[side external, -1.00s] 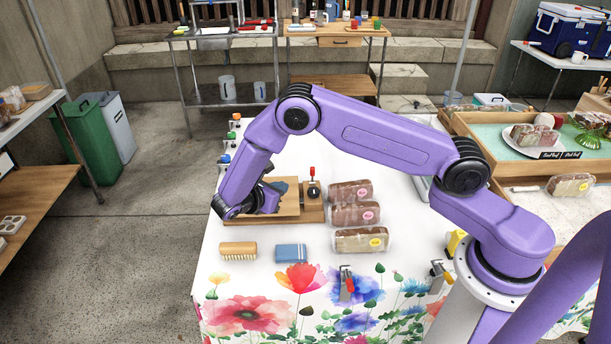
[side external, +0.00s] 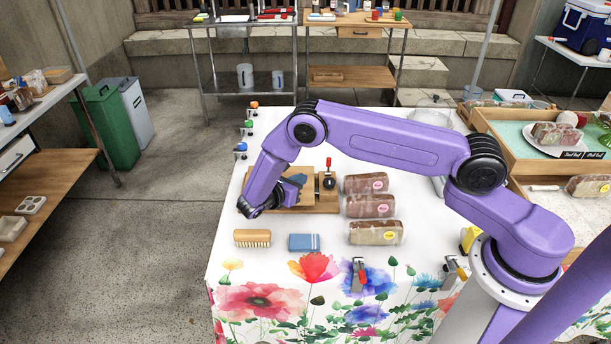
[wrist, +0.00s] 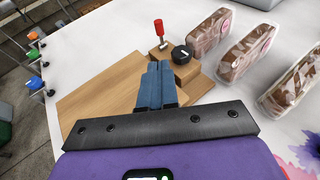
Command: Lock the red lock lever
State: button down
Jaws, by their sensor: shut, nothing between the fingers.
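The red lock lever (side external: 328,163) stands upright on the wooden board (side external: 322,206), near the board's far right part. In the wrist view, the lever (wrist: 158,28) has a red grip on a thin metal stem, beside a black knob (wrist: 181,53) on a wooden block. My gripper (side external: 300,179) is low over the board, to the left of the lever. In the wrist view, my gripper's blue fingers (wrist: 159,68) are together and empty, pointing toward the block. The fingertips appear apart from the lever, with the knob close by to their right.
Several wrapped loaves (side external: 370,206) lie just right of the board. A brush (side external: 252,238) and a blue folded cloth (side external: 304,242) lie in front. Coloured clamps (side external: 240,150) line the left table edge, and a red-handled clamp (side external: 361,273) is at the front.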

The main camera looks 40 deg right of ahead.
send_near(327, 163)
jog(key=x, duration=0.5)
jog(key=shift+d, duration=0.7)
